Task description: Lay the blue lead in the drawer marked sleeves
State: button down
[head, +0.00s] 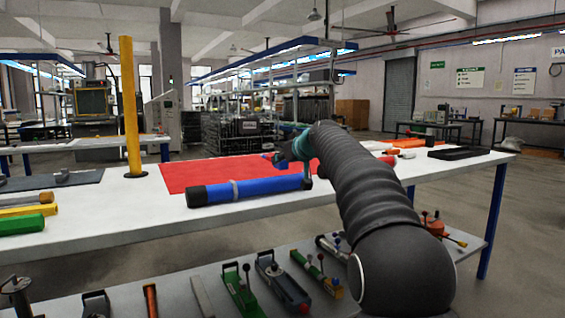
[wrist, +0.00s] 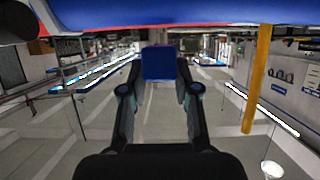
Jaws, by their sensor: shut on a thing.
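My gripper (head: 280,160) reaches over the red mat, just behind the thick blue tube in the head view. In the wrist view my gripper (wrist: 158,90) has its two fingers on either side of a small blue block-like piece (wrist: 158,62), which I take for the blue lead. It is held at the fingertips. How far the lead extends is hidden. No drawer marked sleeves can be made out in either view.
The thick blue tube (head: 245,190) lies along the table's front edge, partly on the red mat (head: 195,175). A yellow post (head: 130,105) stands left of the mat. Green and yellow tubes (head: 22,223) lie at far left. Orange pieces and a black tray (head: 458,152) lie at right. A lower shelf holds several tools.

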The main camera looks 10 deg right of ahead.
jog(key=shift+f+b, duration=0.3)
jog(key=shift+b, duration=0.05)
jog(key=shift+f+b, duration=0.3)
jog(key=c, duration=0.9)
grip_release()
jog(key=shift+o, duration=0.2)
jog(key=shift+r, duration=0.1)
